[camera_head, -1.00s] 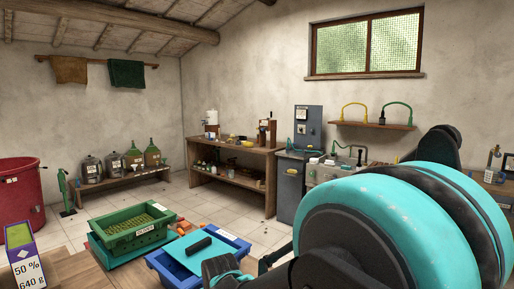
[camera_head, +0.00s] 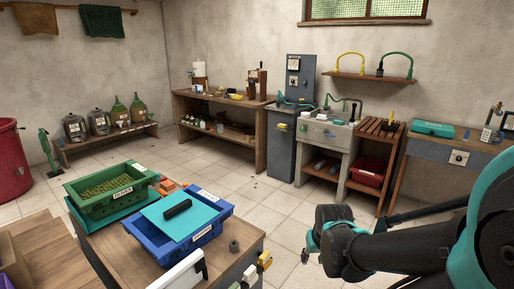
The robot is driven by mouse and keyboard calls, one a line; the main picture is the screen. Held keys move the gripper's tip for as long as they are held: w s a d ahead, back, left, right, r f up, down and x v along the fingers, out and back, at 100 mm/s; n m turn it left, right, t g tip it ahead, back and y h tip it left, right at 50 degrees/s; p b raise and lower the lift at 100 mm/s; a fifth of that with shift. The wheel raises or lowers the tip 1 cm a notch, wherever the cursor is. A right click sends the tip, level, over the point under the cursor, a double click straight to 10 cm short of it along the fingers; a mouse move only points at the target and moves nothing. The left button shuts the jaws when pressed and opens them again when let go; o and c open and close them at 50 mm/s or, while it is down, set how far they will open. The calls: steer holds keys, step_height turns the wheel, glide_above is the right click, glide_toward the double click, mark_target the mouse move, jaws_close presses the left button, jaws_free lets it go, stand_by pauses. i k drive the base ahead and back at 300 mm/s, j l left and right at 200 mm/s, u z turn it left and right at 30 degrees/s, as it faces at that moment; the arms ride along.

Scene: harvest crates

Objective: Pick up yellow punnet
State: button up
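No yellow punnet can be made out for certain. A small yellow item (camera_head: 234,97) lies on the wooden bench at the back; it is too small to identify. My black and teal arm reaches in from the right edge. Its dark end (camera_head: 333,238) hangs over the floor, right of the near table and apart from everything on it. My gripper's fingers cannot be made out there, so I cannot tell whether they are open or shut.
The near table (camera_head: 112,252) carries a green crate (camera_head: 128,199) of olives and a blue crate (camera_head: 205,240) with a teal board and black cylinder. Tiled floor between is clear.

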mark_target(237, 98)
steer(key=i+l+z, duration=0.5)
steer(key=i+l, duration=0.15)
steer(key=l, duration=0.15)
steer(key=i+l+z, duration=0.5)
steer(key=i, duration=0.25)
steer(key=i+l+u, duration=0.1)
steer(key=i+u, duration=0.15)
steer(key=i, duration=0.2)
steer(key=i+l+u, duration=0.2)
steer(key=i, duration=0.3)
steer(key=i+j+u, duration=0.2)
steer(key=i+u, duration=0.25)
steer(key=i+j+u, duration=0.1)
steer(key=i+u, duration=0.25)
steer(key=u, duration=0.15)
steer(key=i+l+u, duration=0.1)
steer(key=i+u, duration=0.6)
steer(key=i, duration=1.55)
